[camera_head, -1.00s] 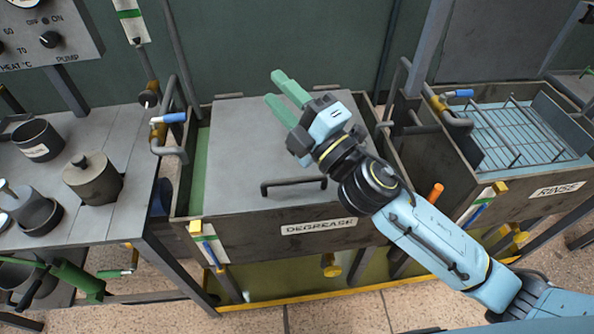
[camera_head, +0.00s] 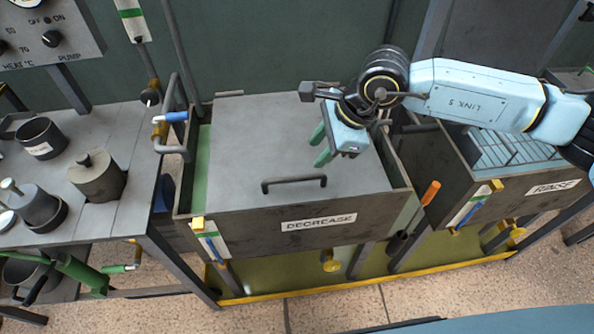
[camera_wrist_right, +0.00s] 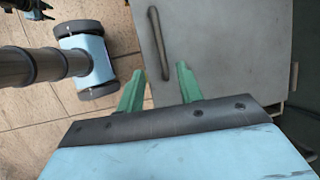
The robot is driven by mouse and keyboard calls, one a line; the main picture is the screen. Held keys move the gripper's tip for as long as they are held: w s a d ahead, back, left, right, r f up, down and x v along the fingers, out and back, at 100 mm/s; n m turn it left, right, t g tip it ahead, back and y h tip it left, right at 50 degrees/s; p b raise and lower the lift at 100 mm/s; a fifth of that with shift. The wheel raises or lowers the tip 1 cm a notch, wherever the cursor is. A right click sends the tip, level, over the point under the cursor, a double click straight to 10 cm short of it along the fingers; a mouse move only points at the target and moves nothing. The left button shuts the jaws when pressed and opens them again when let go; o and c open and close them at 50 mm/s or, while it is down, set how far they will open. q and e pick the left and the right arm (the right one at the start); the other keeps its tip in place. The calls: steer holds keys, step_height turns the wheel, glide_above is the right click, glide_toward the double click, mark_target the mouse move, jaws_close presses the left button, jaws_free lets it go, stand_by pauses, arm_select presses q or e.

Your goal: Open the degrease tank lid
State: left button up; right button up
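The degrease tank (camera_head: 340,236) stands in the middle of the head view with a "DEGREASE" label on its front. Its flat grey lid (camera_head: 255,135) lies closed over most of the top. A dark bar handle (camera_head: 294,183) is near the lid's front edge. My right gripper (camera_head: 318,145) is over the right part of the lid, behind and right of the handle, fingers pointing left. In the right wrist view its green fingers (camera_wrist_right: 158,78) are apart and empty, with the handle (camera_wrist_right: 157,42) beyond them and the lid (camera_wrist_right: 215,45) to the right.
The rinse tank (camera_head: 515,200) with a wire rack is at the right. A bench (camera_head: 120,150) with several metal pots is at the left. Pipes with blue-handled valves (camera_head: 172,117) stand beside the degrease tank. An orange-handled tool (camera_head: 431,192) leans between the tanks.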

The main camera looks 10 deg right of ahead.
mark_target(293, 177)
steer(key=x, duration=1.1)
steer(key=shift+a+p, duration=0.2)
steer(key=shift+p, duration=0.2)
steer(key=shift+c, duration=0.5)
jaws_close()
